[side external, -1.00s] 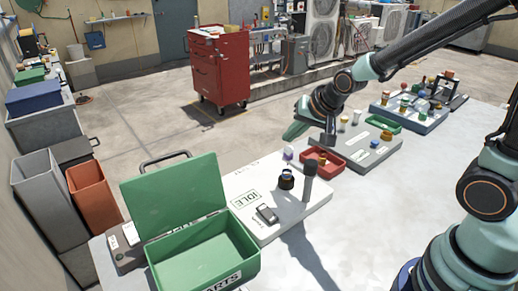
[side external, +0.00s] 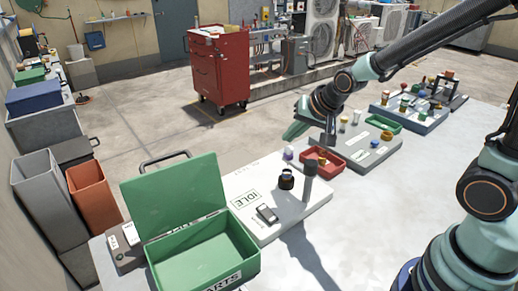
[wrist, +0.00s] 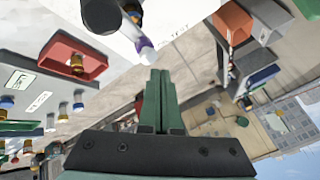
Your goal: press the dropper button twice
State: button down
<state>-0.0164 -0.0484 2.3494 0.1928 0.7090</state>
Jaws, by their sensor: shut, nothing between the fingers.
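A white board (side external: 247,180) lies on the bench with an IDLE label (side external: 246,199). It carries a dark round fitting (side external: 286,181), a dark upright post (side external: 309,184) and a small grey-black device (side external: 267,214). A small white and purple piece (side external: 289,154) stands at its far edge; it also shows in the wrist view (wrist: 143,44). I cannot tell which part is the dropper button. My gripper (side external: 294,131) is shut and empty, above and beyond the board's far edge, apart from everything on it. In the wrist view its green fingers (wrist: 160,92) are together.
An open green parts box (side external: 205,258) stands left of the board. A red tray (side external: 323,163) with small parts lies right of it, and a grey board (side external: 357,150) with coloured caps lies beyond.

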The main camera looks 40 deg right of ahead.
aim_at(290, 150)
jog(key=shift+f, duration=0.1)
dwell(0.3)
jog(key=shift+a+f, duration=0.1)
jog(key=shift+f, duration=0.25)
jog(key=shift+f, duration=0.6)
dwell(0.8)
dwell(0.3)
jog(key=shift+r, duration=1.05)
jog(key=shift+r, duration=2.5)
dwell(0.4)
